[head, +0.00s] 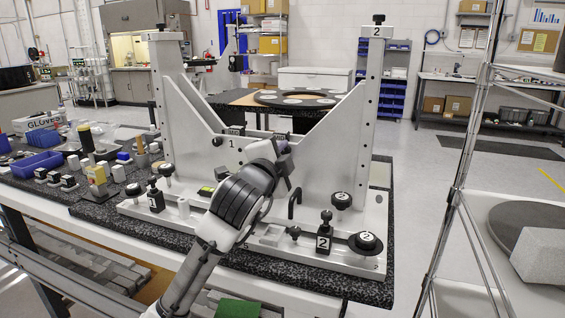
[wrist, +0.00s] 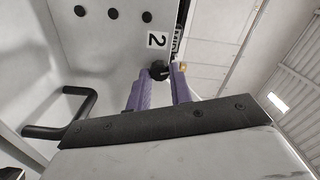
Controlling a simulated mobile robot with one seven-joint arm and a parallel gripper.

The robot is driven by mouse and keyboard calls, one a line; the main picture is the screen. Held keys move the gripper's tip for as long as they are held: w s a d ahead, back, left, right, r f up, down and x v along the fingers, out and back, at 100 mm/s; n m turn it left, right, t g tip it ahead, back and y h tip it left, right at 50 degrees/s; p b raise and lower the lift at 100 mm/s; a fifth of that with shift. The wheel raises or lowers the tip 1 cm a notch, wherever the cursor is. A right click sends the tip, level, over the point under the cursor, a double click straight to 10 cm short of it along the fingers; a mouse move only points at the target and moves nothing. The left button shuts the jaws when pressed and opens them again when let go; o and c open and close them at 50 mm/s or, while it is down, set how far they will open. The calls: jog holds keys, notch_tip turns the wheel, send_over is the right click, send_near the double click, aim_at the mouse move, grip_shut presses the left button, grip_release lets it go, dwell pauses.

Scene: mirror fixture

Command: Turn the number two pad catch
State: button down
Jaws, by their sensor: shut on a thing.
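The fixture (head: 215,240) is a light grey frame with two uprights and sloped side plates. In the wrist view, my gripper (wrist: 160,80) has its purple fingers shut on a small black knob (wrist: 158,70), the catch beside a white "2" label (wrist: 157,41). The knob sits at the edge of a light plate, next to a partly hidden dark label that seems to read "MID". In the head view, my gripper (head: 285,150) is at the middle of the fixture, between the side plates. My arm and hand hide the catch there.
A black handle (head: 294,200) stands near my gripper, also in the wrist view (wrist: 78,124). A wire rack (head: 455,190) stands at right.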

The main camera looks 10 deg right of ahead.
jog(key=shift+f+m+b, duration=0.1)
jog(key=shift+m+b, duration=0.55)
jog(key=shift+m, duration=0.95)
jog(key=c, duration=1.3)
grip_release()
jog(key=shift+o, duration=0.2)
jog(key=b+v, duration=0.2)
jog(key=v, duration=1.1)
jog(key=shift+s+a, duration=0.25)
jog(key=shift+s, duration=0.1)
